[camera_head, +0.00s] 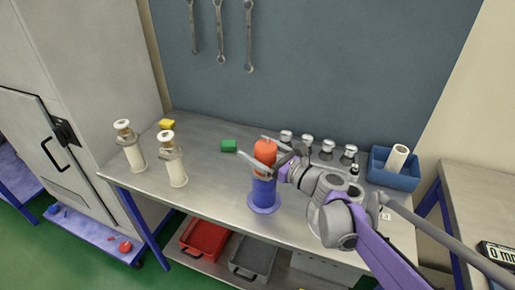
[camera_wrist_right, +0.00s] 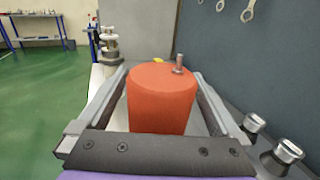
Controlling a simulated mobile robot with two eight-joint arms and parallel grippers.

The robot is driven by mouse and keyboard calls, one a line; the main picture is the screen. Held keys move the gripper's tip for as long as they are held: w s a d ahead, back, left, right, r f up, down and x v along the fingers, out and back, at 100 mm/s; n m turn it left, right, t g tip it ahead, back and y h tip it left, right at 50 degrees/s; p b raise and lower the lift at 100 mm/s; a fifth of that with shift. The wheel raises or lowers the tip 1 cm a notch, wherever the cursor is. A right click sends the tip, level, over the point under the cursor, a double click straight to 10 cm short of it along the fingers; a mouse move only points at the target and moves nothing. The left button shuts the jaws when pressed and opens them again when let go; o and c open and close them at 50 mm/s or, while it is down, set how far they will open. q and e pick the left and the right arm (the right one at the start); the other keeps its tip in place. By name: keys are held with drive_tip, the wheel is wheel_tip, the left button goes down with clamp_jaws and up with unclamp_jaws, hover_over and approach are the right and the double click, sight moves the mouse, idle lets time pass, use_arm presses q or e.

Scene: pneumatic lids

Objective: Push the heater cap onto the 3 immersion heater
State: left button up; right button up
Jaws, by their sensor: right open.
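An orange-red cylinder (camera_head: 265,151), which looks like the heater cap, stands upright on top of a blue cylinder (camera_head: 264,194) on the bench. My right gripper (camera_head: 257,149) is open, with one finger on each side of the orange cylinder. Several silver-topped pieces (camera_head: 307,142) stand in a row behind the gripper; I cannot tell which things are the immersion heaters. My left gripper is out of view.
Two pale posts with white knobs (camera_head: 176,170) (camera_head: 132,153) stand on the bench (camera_head: 215,190) at left. Green (camera_head: 228,146) and yellow (camera_head: 167,124) blocks lie near the back. A blue bin (camera_head: 392,180) with a white roll (camera_head: 397,158) is at right. A wall panel (camera_head: 320,60) rises behind.

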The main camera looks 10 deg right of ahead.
drive_tip(key=v, duration=1)
drive_tip(key=shift+s+d, duration=0.2)
drive_tip(key=shift+d, duration=0.05)
drive_tip(key=shift+s+a+f+n, duration=0.1)
drive_tip(key=shift+a+f+n, duration=0.1)
drive_tip(key=shift+a+n, duration=0.1)
drive_tip(key=s+a+f+n+g+h+p, duration=0.3)
drive_tip(key=s+a+f+n+g, duration=0.45)
drive_tip(key=s+f+n, duration=0.5)
drive_tip(key=s+d+f+n+g+h+p, duration=0.2)
drive_tip(key=s+d+n+h, duration=0.4)
drive_tip(key=n, duration=1)
drive_tip(key=shift+s+h, duration=0.5)
drive_tip(key=shift+s, duration=0.35)
drive_tip(key=shift+d, duration=0.15)
